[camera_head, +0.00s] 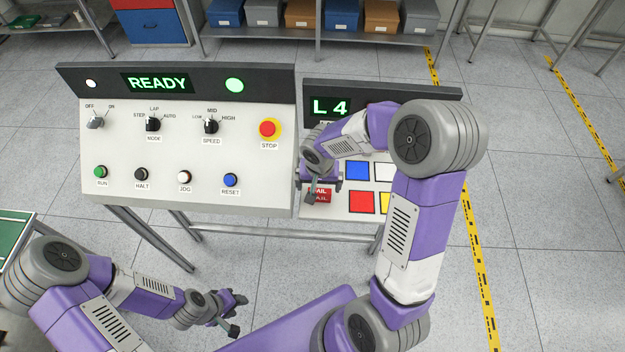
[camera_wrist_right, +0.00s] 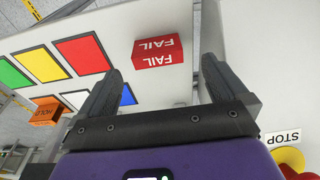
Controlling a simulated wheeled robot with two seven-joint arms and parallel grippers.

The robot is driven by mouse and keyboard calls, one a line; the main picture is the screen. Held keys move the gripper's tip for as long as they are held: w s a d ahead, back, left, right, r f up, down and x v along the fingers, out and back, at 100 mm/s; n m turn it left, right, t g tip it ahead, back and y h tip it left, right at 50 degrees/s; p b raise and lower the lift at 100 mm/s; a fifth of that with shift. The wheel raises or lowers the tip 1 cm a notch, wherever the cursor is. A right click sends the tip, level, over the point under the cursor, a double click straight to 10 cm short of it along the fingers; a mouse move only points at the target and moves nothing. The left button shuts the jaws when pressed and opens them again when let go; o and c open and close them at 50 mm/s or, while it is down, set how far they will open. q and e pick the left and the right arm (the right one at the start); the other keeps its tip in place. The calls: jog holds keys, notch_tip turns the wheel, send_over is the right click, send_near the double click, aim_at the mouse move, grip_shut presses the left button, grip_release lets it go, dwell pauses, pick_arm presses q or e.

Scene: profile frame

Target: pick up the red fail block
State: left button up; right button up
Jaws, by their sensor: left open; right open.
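The red block marked FAIL (camera_head: 321,195) sits on the white sloped panel on the right, partly hidden by my right gripper (camera_head: 320,188). In the right wrist view the red fail block (camera_wrist_right: 158,50) shows in line with the gap between the open fingers of my right gripper (camera_wrist_right: 160,68), around or just beyond the fingertips. I cannot tell how far it is below them. No contact is visible. My left gripper (camera_head: 236,314) is open and empty, low in front of the consoles and away from the block.
The panel has blue (camera_head: 357,170), white, red (camera_head: 361,202) and yellow squares. An orange HOLD block (camera_wrist_right: 48,108) shows in the wrist view. The left console (camera_head: 190,145) carries knobs, buttons and a red STOP button (camera_head: 267,129). The display (camera_head: 331,107) reads L 4.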

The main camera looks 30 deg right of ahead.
aim_at(320, 191)
jog(key=shift+w+d+f, duration=0.15)
jog(key=shift+d+f, duration=0.1)
jog(key=f, duration=0.6)
jog(key=shift+w+d+f, duration=0.25)
jog(key=shift+w, duration=0.05)
jog(key=c, duration=0.9)
jog(key=shift+c, duration=0.2)
jog(key=shift+r, duration=0.1)
notch_tip(320, 191, up, 10)
jog(key=shift+f+p, duration=0.1)
jog(key=shift+p, duration=0.35)
